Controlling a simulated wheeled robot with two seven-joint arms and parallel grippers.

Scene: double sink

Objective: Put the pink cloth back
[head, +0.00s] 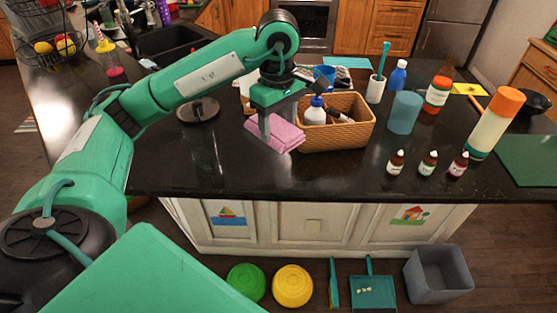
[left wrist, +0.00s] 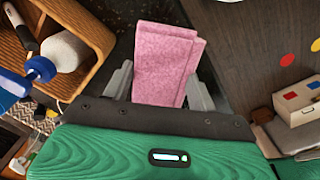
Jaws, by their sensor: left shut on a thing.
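The pink cloth (head: 274,134) is folded and shows at the left of the wicker basket on the black counter, near its front edge. My left gripper (head: 265,122) comes down over it, pointing downward. In the left wrist view the pink cloth (left wrist: 164,62) stands between the two fingers of the left gripper (left wrist: 165,90), which are shut on it. Whether the cloth touches the counter or hangs just above it, I cannot tell. My right gripper is not in view.
The wicker basket (head: 337,135) holds a white bottle with a blue cap (head: 314,112) and stands close right of the cloth. A blue cup (head: 404,113), several small bottles and a large orange-capped bottle (head: 494,124) stand further right. The counter front left of the cloth is clear.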

